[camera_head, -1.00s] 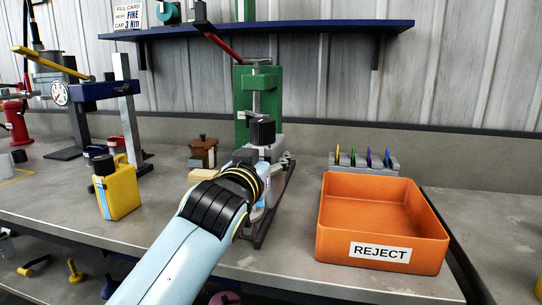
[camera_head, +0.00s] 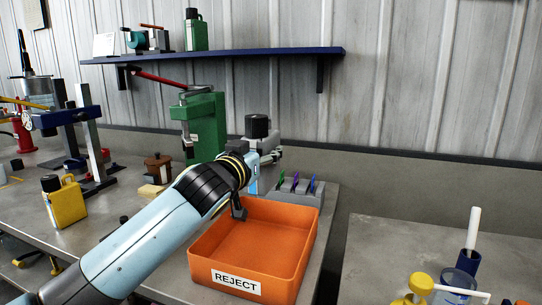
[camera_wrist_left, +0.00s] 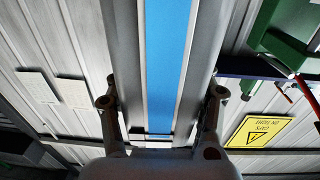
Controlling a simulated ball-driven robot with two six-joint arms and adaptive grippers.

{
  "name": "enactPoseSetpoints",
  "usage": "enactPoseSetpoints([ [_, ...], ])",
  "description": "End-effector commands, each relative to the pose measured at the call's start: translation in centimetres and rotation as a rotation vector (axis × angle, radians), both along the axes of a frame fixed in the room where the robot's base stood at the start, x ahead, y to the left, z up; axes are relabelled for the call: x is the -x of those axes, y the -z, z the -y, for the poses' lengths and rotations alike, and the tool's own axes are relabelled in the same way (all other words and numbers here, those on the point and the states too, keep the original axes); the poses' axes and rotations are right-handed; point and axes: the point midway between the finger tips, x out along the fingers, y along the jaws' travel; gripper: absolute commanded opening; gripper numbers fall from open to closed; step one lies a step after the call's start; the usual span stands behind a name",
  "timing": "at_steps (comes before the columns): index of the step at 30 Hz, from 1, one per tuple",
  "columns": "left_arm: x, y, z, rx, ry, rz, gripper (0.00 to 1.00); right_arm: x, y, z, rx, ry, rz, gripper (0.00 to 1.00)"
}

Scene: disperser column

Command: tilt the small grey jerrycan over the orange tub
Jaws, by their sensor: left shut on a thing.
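The small grey jerrycan (camera_head: 264,143) with a black cap (camera_head: 257,126) is upright in my left gripper (camera_head: 268,160), near the tub's back edge in the head view. My left gripper is shut on it. In the left wrist view the can (camera_wrist_left: 204,35) fills the middle with its blue stripe, between my two fingers (camera_wrist_left: 160,112). The orange tub (camera_head: 236,285), labelled REJECT, sits on the bench in front of the can. My left forearm hides part of the tub's left side. My right gripper is out of view.
A rack with coloured tabs (camera_head: 300,190) stands behind the tub. A green press (camera_head: 205,122), a brown box (camera_head: 158,167) and a yellow jerrycan (camera_head: 66,205) are to the left. A gap separates this bench from one at right holding a blue cup (camera_head: 461,283).

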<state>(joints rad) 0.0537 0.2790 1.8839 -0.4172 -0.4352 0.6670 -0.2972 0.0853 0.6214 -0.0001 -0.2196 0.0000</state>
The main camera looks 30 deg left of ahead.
Motion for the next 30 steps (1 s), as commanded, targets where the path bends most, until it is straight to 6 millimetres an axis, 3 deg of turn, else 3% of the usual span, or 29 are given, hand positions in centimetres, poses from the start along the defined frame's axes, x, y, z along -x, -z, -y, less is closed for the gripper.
enactPoseSetpoints([
  [2,0.0,-0.5,-0.1,0.004,0.000,0.004,0.00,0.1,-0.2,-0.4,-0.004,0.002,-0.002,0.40],
  [8,0.0,0.5,-0.1,0.083,0.001,0.024,0.00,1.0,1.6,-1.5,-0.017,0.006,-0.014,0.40],
  [30,0.1,4.8,-0.4,0.729,0.001,0.176,0.00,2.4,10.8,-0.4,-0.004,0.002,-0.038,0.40],
])
